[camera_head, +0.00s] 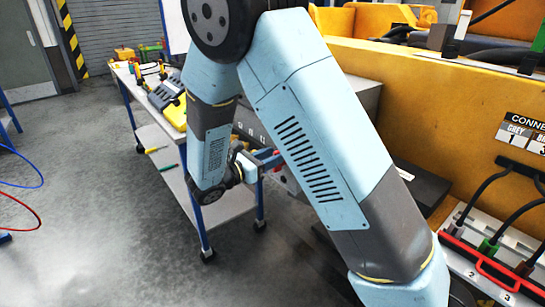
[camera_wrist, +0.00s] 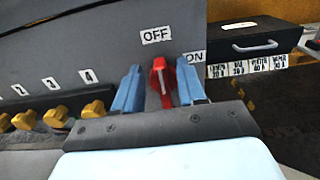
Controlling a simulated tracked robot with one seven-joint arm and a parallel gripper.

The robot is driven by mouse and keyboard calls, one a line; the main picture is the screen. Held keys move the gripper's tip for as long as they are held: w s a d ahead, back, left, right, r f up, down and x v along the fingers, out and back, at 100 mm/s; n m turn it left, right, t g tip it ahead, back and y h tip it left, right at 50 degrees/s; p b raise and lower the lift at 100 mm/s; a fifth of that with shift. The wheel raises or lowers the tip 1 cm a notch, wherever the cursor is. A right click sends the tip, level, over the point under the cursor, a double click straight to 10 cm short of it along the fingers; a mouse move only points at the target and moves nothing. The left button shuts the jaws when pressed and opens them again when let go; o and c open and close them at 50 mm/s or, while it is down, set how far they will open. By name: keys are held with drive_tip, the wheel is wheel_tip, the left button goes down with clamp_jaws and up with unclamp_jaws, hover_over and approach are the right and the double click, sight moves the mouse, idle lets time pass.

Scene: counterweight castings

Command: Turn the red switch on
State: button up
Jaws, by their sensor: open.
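The red switch (camera_wrist: 162,78) is a knob with a white line on a grey panel (camera_wrist: 100,55). It shows in the wrist view with its line nearly upright, toward the OFF label (camera_wrist: 155,35). The ON label (camera_wrist: 195,57) is to the right of the knob. My gripper (camera_wrist: 160,68) is open, with one blue finger on each side of the knob. I cannot tell if either finger touches it. In the head view my gripper (camera_head: 267,158) is partly seen beside my arm, which hides most of the panel.
Several yellow knobs (camera_wrist: 55,118), some with number labels above, line the left of the panel. A black drawer box with a handle (camera_wrist: 257,46) stands at the right. In the head view, a wheeled workbench (camera_head: 235,205) stands close by, left of the yellow machine body (camera_head: 440,110).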

drive_tip(key=shift+w+d, duration=0.25)
drive_tip(key=shift+d, duration=0.15)
clamp_jaws()
